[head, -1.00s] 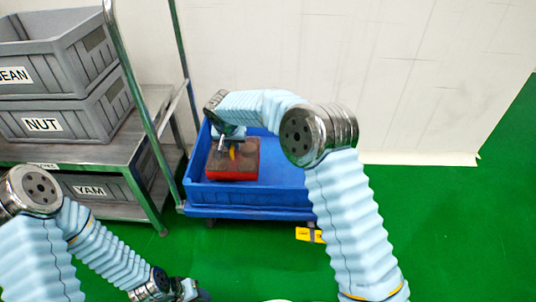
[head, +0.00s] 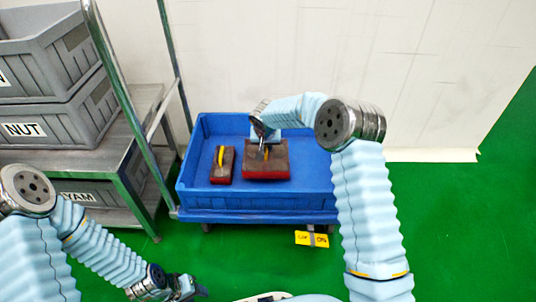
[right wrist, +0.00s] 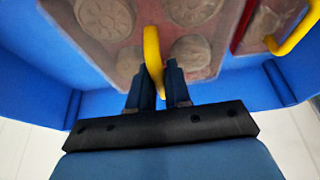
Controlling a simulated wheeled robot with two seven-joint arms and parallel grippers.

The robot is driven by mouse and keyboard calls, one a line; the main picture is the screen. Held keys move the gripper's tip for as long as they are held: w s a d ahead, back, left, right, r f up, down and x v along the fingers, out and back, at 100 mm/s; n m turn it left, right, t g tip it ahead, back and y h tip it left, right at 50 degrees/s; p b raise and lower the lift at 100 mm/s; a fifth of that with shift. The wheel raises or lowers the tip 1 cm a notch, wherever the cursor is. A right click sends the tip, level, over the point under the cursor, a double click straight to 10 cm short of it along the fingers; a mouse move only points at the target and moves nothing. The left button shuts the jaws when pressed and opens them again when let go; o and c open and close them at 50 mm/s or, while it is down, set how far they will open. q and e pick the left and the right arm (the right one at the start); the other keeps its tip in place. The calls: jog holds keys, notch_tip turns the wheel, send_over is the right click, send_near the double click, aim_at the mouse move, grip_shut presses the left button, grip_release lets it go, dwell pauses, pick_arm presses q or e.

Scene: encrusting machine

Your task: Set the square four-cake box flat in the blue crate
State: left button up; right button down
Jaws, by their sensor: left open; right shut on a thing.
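The square four-cake box (head: 266,172) is red with a clear top over brown round cakes and a yellow handle. My right gripper (head: 264,145) is shut on this handle from above. In the right wrist view the handle (right wrist: 153,60) stands between the fingers (right wrist: 158,88), with the cakes visible under the lid. The box looks about level, inside the outline of the blue crate (head: 262,202), right of its middle-left. I cannot tell whether it touches the crate floor. My left gripper (head: 187,290) is open and empty, low over the green floor.
A narrower red box (head: 222,168) with a yellow handle lies in the crate, just left of the square box with a small gap. The crate's right part is bare. A metal rack (head: 132,150) with grey crates (head: 50,115) stands left. A white wall is behind.

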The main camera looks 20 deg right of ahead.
jog(key=shift+d+f, duration=0.3)
jog(key=shift+d+f+b, duration=0.1)
jog(key=shift+f+b, duration=0.2)
jog(key=shift+f, duration=1.35)
jog(key=c, duration=1.1)
grip_release()
jog(key=shift+f, duration=0.1)
jog(key=shift+r, duration=0.35)
jog(key=p+v, duration=0.1)
jog(key=v, duration=1)
jog(key=shift+s+r, duration=0.2)
jog(key=shift+s, duration=0.05)
